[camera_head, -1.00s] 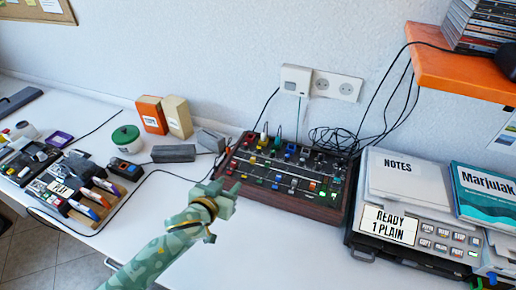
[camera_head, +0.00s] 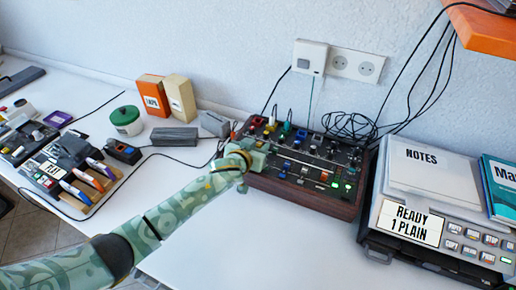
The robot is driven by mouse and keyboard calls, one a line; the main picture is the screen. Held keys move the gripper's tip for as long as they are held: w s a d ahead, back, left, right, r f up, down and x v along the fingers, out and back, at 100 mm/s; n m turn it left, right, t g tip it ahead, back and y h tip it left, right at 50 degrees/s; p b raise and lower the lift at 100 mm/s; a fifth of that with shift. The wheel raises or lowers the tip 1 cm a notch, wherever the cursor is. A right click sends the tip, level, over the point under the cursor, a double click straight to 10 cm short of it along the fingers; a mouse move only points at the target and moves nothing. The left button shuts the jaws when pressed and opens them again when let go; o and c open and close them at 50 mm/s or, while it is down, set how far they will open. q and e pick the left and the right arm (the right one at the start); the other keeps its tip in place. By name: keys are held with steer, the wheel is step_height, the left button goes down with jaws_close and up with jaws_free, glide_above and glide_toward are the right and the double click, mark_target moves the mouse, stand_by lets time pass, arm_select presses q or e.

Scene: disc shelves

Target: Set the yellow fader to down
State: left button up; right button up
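The mixer (camera_head: 310,196) is a dark panel in a brown wooden case, with several coloured faders and knobs, on the white table against the wall. My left gripper (camera_head: 259,159) is over the left front part of the mixer and covers some controls there. Small yellow caps show near the mixer's left end, but the view is too small to tell which is the yellow fader or its position. Whether the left gripper's fingers are apart or touching anything is unclear. My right gripper is not in view.
Right of the mixer stands a grey device (camera_head: 408,224) with a "READY 1 PLAIN" display and notes on top. Grey blocks (camera_head: 174,137), a green-lidded jar (camera_head: 126,121) and two boxes stand left. Cables (camera_head: 350,127) lie behind. The table in front is clear.

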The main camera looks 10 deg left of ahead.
arm_select(q)
steer(key=shift+w, duration=0.15)
steer(key=shift+c, duration=0.3)
jaws_close()
steer(key=s+p, duration=0.3)
steer(key=s, duration=0.1)
steer(key=shift+a+r, duration=0.2)
steer(key=shift+a, duration=0.15)
steer(key=shift+f, duration=0.25)
steer(key=shift+o, duration=0.3)
jaws_free()
steer(key=shift+r, duration=0.1)
